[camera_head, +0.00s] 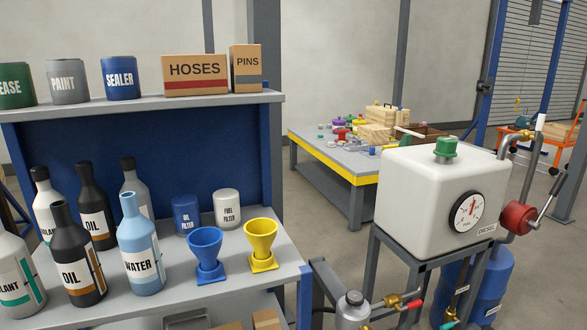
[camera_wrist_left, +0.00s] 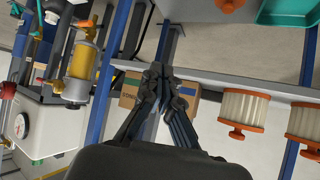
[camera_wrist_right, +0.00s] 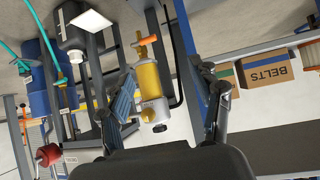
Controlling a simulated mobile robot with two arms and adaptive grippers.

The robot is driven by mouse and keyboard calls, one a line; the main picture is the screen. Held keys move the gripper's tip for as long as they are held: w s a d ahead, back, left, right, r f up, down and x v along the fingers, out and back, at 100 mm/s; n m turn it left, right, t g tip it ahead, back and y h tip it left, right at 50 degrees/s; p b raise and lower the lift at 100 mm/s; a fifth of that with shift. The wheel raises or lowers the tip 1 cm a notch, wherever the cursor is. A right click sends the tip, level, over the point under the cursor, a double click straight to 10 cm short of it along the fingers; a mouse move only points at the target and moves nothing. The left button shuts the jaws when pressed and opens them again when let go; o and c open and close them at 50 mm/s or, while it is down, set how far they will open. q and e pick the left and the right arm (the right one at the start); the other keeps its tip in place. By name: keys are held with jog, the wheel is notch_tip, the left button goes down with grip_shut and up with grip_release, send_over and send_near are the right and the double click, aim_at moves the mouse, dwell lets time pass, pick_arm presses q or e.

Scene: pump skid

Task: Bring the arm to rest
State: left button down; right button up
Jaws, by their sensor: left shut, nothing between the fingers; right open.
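My left gripper (camera_wrist_left: 160,80) shows only in the left wrist view. Its two dark fingers are closed together at the tips with nothing between them. A cardboard box (camera_wrist_left: 130,90) on a shelf shows behind the fingers. My right gripper (camera_wrist_right: 169,95) shows only in the right wrist view. Its fingers are spread apart and empty. A yellow cylinder with orange fittings (camera_wrist_right: 149,80) shows in the gap, beyond the fingers; I cannot tell how far. Neither gripper nor arm shows in the head view.
A shelf (camera_head: 150,103) at left holds cans and boxes, with bottles and funnels below. A white diesel tank (camera_head: 425,200) with gauge and red valve stands at right. A cluttered table (camera_head: 330,172) stands behind. Pleated filters (camera_wrist_left: 243,108) and a belts box (camera_wrist_right: 266,72) are on shelving.

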pick_arm(q)
jog(key=s+a+f+g+y+p, duration=0.1)
jog(key=s+a+f+g+p, duration=0.3)
jog(key=s+f+p, duration=0.75)
pick_arm(e)
jog(key=s+d+f+g+h+b, duration=0.1)
jog(key=s+d+f+g+b, duration=0.3)
jog(key=s+f, duration=0.75)
pick_arm(q)
jog(key=s+a+f+g+p, duration=0.1)
jog(key=s+p, duration=0.3)
jog(key=s, duration=0.6)
jog(key=s+a+f+g+y+p, duration=0.1)
jog(key=s+a+g+p, duration=0.2)
jog(key=s, duration=0.8)
jog(key=g+p, duration=0.1)
jog(key=p, duration=0.1)
jog(key=shift+s+p, duration=0.2)
jog(key=shift+p, duration=0.1)
pick_arm(e)
jog(key=s+d+f+g, duration=0.1)
jog(key=s+d+g, duration=0.1)
jog(key=s, duration=0.8)
jog(key=s+d+f+g+h, duration=0.1)
jog(key=s+d+g, duration=0.1)
jog(key=s, duration=0.9)
jog(key=shift+s+g, duration=0.15)
jog(key=shift+g, duration=0.55)
